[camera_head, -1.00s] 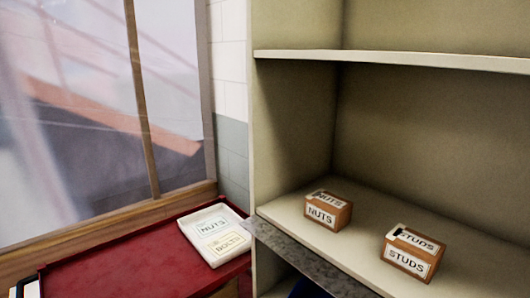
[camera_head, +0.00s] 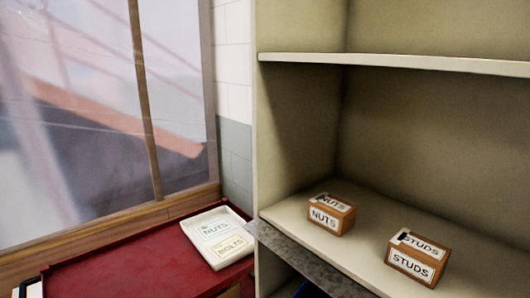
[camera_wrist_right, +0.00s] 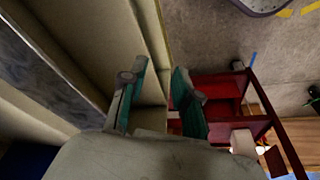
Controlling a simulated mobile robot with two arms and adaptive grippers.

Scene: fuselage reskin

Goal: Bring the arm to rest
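My right gripper (camera_wrist_right: 158,95) shows in the right wrist view, with its two green-padded fingers apart and nothing between them. Behind the fingers are the pale shelf unit's edges, and the red cart (camera_wrist_right: 222,92) lies beyond to the right. Neither gripper shows in the head view. There, a brown NUTS box (camera_head: 331,215) and a brown STUDS box (camera_head: 417,259) sit apart on the lower shelf.
A beige shelf unit (camera_head: 400,62) fills the right. A red cart top (camera_head: 115,262) stands to its left by the window, mostly bare, with a white tray (camera_head: 217,238) labelled NUTS and BOLTS at its right end. Open floor (camera_wrist_right: 215,35) shows in the wrist view.

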